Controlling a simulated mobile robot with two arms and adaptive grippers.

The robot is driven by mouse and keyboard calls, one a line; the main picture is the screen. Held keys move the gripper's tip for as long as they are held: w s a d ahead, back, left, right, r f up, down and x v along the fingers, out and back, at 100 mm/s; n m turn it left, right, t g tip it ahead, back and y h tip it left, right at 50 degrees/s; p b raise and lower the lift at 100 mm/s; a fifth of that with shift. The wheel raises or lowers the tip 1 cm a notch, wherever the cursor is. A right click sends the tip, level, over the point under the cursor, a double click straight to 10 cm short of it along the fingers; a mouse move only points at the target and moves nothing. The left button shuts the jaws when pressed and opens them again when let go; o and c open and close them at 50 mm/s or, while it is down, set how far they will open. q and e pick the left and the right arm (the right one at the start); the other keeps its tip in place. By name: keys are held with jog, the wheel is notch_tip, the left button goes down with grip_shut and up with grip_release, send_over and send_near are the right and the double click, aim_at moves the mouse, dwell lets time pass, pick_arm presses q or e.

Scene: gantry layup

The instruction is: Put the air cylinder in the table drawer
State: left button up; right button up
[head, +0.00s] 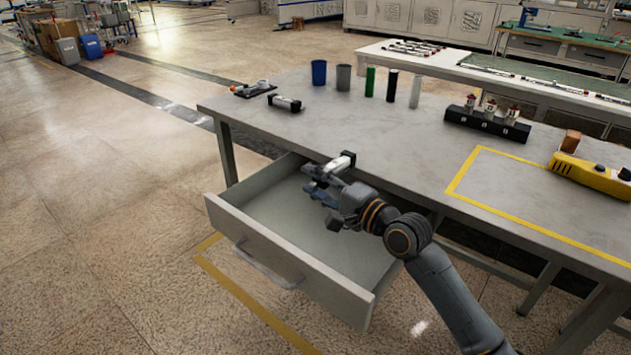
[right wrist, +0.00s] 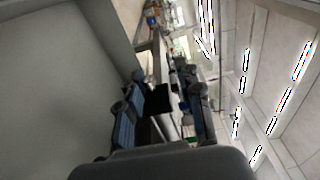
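The air cylinder (head: 328,168), silver with black ends, is held in my right gripper (head: 319,185) near the table's front edge, above the open table drawer. In the right wrist view, its black end (right wrist: 165,97) shows between the two fingers (right wrist: 163,115). The table drawer (head: 262,240) is pulled well out, grey, with a bar handle on its front. The visible part of its floor is bare; my arm hides its right part. My left gripper is not in view.
A similar silver and black piece (head: 285,103) lies on the table (head: 400,150). Several upright cylinders and cups, including a blue cup (head: 319,72), stand at the back. A black block (head: 487,124) and a yellow tool (head: 590,174) lie to the right.

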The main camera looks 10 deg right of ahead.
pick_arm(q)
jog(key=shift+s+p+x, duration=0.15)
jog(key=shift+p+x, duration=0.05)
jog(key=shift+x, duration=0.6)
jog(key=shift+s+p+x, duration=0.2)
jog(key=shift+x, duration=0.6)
pick_arm(e)
jog(key=r+v, duration=0.1)
jog(key=v, duration=1.1)
jog(key=shift+r, duration=0.15)
